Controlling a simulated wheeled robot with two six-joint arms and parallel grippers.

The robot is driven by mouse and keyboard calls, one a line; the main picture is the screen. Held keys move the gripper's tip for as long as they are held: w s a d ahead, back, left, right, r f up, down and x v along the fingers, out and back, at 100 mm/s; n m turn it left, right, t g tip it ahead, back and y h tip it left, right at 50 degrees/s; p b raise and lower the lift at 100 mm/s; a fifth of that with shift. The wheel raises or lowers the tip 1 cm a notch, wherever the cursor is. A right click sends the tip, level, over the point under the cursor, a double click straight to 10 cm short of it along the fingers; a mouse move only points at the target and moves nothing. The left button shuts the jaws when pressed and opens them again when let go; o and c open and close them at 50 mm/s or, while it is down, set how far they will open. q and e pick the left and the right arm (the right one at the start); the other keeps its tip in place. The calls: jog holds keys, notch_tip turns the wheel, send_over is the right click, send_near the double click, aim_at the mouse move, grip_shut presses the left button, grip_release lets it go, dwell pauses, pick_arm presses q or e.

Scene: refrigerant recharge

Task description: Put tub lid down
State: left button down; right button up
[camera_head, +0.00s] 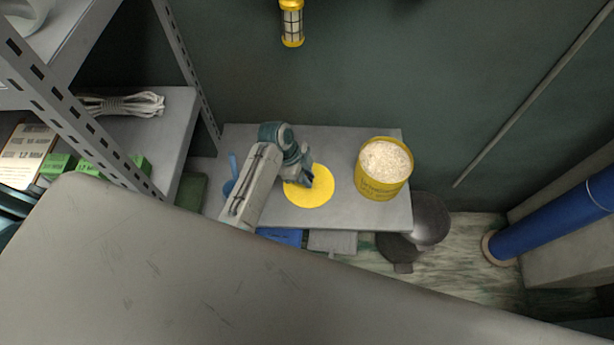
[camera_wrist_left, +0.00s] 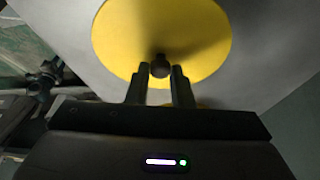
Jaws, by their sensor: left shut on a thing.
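The yellow round tub lid (camera_head: 314,193) is over the grey table, left of the tub, and its yellow disc also fills the upper middle of the left wrist view (camera_wrist_left: 125,40). I cannot tell whether the lid touches the table top. The yellow tub (camera_head: 380,187) stands open on the right part of the table, filled with pale granules. My right gripper is not in view.
The grey table (camera_head: 340,145) has bare room behind the lid. A blue scoop-like thing (camera_head: 231,170) is at its left end. Metal shelving (camera_head: 180,110) with a coiled rope (camera_head: 125,104) stands at left. A dark round vessel (camera_head: 432,220) and a blue cylinder (camera_head: 550,220) are at right.

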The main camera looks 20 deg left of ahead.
pick_arm(q)
jog(key=shift+f, duration=0.15)
jog(key=c, duration=1.3)
grip_release()
jog(key=b+v, duration=0.1)
jog(key=v, duration=1.1)
jog(key=shift+b, duration=0.4)
